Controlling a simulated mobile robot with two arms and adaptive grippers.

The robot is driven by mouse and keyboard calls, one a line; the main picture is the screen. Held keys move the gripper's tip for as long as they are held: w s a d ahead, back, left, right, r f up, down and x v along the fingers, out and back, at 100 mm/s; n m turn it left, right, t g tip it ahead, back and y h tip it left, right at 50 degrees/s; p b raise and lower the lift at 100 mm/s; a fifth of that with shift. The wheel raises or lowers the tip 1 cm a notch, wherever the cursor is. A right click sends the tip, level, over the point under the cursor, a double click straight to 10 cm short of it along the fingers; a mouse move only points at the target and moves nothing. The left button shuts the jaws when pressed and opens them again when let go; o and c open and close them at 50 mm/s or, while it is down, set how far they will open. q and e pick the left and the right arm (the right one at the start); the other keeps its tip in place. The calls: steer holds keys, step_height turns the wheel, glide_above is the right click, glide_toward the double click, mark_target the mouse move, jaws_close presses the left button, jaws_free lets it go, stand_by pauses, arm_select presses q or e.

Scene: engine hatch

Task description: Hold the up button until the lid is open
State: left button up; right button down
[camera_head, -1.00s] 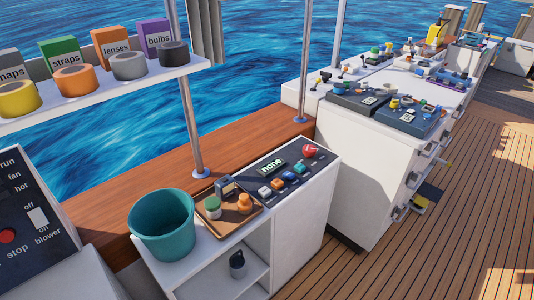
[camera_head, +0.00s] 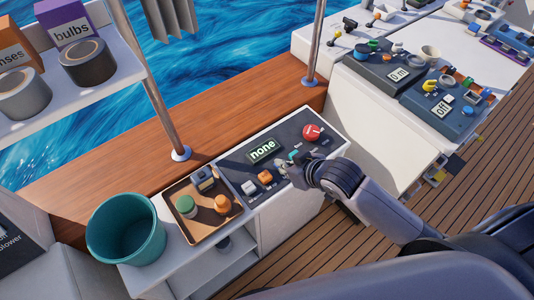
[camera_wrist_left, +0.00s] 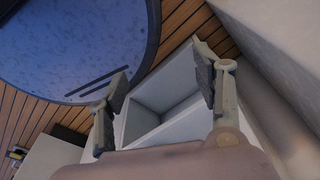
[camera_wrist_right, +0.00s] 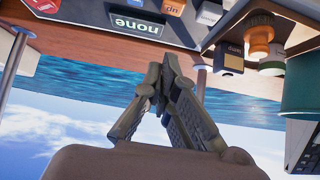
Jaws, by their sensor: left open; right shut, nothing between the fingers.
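The dark control panel (camera_head: 226,163) carries a display (camera_head: 263,151) reading "none". Its orange button (camera_head: 265,177) also shows in the right wrist view (camera_wrist_right: 174,7), where its upside-down lettering seems to read "up". A white button (camera_head: 249,187) is left of it and a red round knob (camera_head: 312,132) is at the far right. My right gripper (camera_head: 284,168) is shut and empty, over the panel just right of the orange button; contact cannot be told. It hides part of the button row. My left gripper (camera_wrist_left: 162,77) is open and empty. I cannot identify the lid.
A tray (camera_head: 197,238) with small round items lies left of the panel, beside a teal bucket (camera_head: 125,228). A metal post (camera_head: 150,90) rises behind. A white counter (camera_head: 350,105) with more panels stands right. Wooden deck lies in front.

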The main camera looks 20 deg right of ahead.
glide_above(268, 176)
step_height(268, 176, down, 7)
steer(key=shift+w+f+p, duration=0.1)
steer(key=shift+w+p, duration=0.05)
steer(key=shift+p, duration=0.25)
step_height(268, 176, down, 3)
steer(key=shift+r, duration=0.2)
steer(key=shift+s+f, duration=0.2)
steer(key=shift+f, duration=0.3)
arm_select(q)
steer(key=shift+s+a+r, duration=0.25)
steer(key=shift+s+r, duration=0.05)
steer(key=shift+s, duration=0.2)
steer(key=shift+s+a+r, duration=0.2)
steer(key=shift+s+r, duration=0.05)
steer(key=shift+s, duration=0.25)
arm_select(e)
steer(key=shift+f, duration=0.1)
